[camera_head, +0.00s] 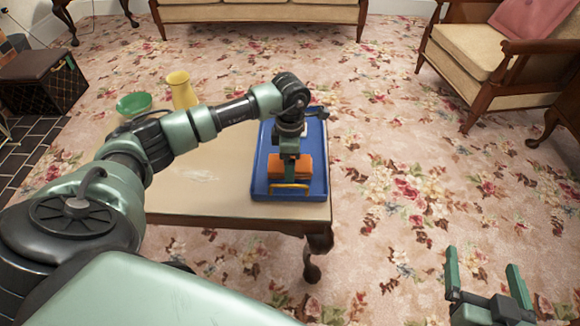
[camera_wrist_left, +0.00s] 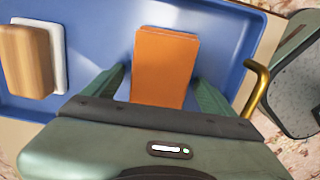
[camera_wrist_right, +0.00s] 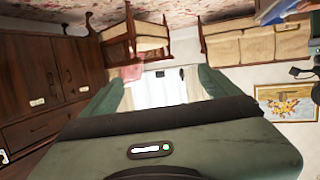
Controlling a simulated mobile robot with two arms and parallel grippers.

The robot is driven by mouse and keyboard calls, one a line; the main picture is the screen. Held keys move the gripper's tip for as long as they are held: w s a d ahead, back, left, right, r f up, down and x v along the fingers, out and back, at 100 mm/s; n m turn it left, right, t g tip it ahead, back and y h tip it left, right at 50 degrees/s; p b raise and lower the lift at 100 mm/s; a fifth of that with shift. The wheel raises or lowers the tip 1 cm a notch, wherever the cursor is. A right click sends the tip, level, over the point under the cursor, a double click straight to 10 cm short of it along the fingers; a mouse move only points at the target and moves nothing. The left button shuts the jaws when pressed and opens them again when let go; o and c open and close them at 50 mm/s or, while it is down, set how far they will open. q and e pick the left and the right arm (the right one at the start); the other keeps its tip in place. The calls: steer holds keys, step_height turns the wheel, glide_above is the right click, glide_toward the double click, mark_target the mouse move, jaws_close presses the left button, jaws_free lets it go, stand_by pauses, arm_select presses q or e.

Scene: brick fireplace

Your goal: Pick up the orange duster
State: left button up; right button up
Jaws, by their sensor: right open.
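The orange duster (camera_head: 284,170) is a block lying in the blue tray (camera_head: 262,160) on the low table. In the left wrist view the duster (camera_wrist_left: 165,65) sits between the two fingers of my left gripper (camera_wrist_left: 160,82). A gap shows on each side of it, so the fingers are open and not pressed on it. In the head view my left gripper (camera_head: 290,160) points down over the duster and hides part of it. My right gripper (camera_head: 488,280) is open and empty, at the lower right above the carpet, away from the table.
The tray has a brass handle (camera_wrist_left: 256,88) close to the left gripper. A wooden block with a white base (camera_wrist_left: 32,60) lies in the tray. A yellow jug (camera_head: 182,90) and a green bowl (camera_head: 134,104) are at the table's far left. An armchair (camera_head: 480,60) stands at the right.

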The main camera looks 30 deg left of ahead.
arm_select(q)
steer(key=c, duration=1.3)
steer(key=shift+r, duration=0.1)
steer(key=shift+r, duration=0.15)
step_height(320, 180, up, 8)
steer(key=shift+p, duration=1.15)
steer(key=shift+r+p, duration=1.1)
steer(key=shift+r, duration=4.65)
arm_select(e)
steer(key=s+d+f+g+h, duration=0.1)
steer(key=s+d+f+g, duration=0.2)
steer(key=s+f+g, duration=0.2)
steer(key=s+d+f+g+h, duration=0.1)
steer(key=s+d+f+g, duration=0.2)
steer(key=s, duration=0.8)
steer(key=shift+s+f+m+g+h, duration=0.15)
steer(key=shift+f+m+g+h, duration=0.2)
steer(key=shift+f+g, duration=1.15)
steer(key=shift+f, duration=0.1)
